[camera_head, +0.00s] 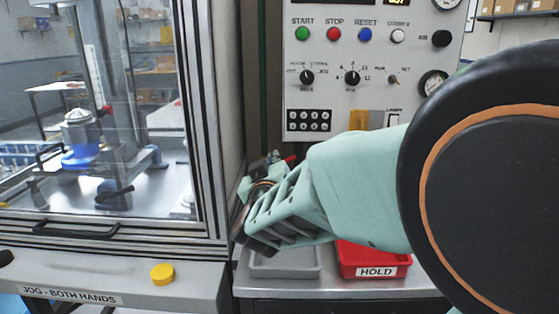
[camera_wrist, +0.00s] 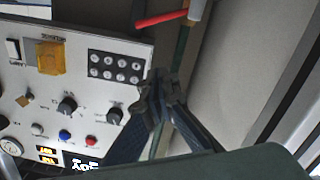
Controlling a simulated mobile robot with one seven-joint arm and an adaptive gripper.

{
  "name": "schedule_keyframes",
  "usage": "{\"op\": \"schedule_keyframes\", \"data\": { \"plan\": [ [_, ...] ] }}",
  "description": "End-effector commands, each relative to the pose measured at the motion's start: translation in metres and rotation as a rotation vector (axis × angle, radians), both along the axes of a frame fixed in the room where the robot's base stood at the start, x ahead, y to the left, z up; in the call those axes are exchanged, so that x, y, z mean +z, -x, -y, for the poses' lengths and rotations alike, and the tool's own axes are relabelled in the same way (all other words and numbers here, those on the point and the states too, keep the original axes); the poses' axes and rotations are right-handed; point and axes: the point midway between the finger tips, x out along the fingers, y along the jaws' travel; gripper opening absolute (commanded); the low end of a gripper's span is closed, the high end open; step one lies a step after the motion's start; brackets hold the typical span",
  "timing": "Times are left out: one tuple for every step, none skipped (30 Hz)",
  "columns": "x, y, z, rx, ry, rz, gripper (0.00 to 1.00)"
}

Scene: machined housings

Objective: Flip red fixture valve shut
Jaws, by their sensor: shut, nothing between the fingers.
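The red valve handle (camera_wrist: 160,19) shows at the top of the wrist view as a straight bar, joined at its right end to a pale grey fitting (camera_wrist: 196,11). In the head view only a small red tip (camera_head: 291,159) shows just above my arm; the rest of the valve is largely hidden there. My gripper (camera_wrist: 160,85) is shut and empty in the wrist view, its dark fingertips together. They appear below the handle in that picture, with a visible gap between. In the head view my wrist hides the fingertips.
A control panel (camera_head: 325,75) with buttons, knobs and gauges stands behind my arm; it appears inverted in the wrist view. A glazed machine enclosure (camera_head: 215,130) stands left. A grey tray (camera_head: 285,268) and red HOLD bin (camera_head: 375,262) sit on the bench below my arm.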

Motion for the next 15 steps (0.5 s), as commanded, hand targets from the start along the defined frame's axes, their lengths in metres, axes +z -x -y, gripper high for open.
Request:
{"op": "schedule_keyframes", "data": {
  "plan": [
    [-0.002,-0.007,0.001,-0.001,0.001,-0.003,0.0],
    [-0.002,-0.012,0.002,-0.002,0.0,-0.002,0.0],
    [-0.003,-0.019,0.003,-0.003,0.0,-0.002,0.0],
    [-0.003,-0.025,0.003,-0.003,0.0,-0.002,0.0],
    [-0.003,-0.031,0.003,-0.002,0.0,-0.002,0.0],
    [-0.004,-0.04,0.003,-0.002,0.0,-0.002,0.0],
    [-0.004,-0.046,0.004,-0.002,0.001,-0.001,0.0],
    [-0.005,-0.053,0.004,-0.001,0.001,-0.003,0.0],
    [-0.004,-0.061,0.005,-0.003,0.0,-0.001,0.0],
    [-0.005,-0.067,0.006,-0.003,0.0,-0.002,0.0],
    [-0.005,-0.073,0.006,-0.002,-0.001,-0.002,0.0],
    [-0.005,-0.081,0.006,-0.002,0.0,-0.001,0.0],
    [-0.006,-0.086,0.006,-0.001,0.0,-0.002,0.0],
    [-0.005,-0.091,0.006,-0.001,0.0,-0.002,0.0],
    [-0.012,-0.095,0.009,-0.001,0.001,-0.005,0.0]
  ]
}}
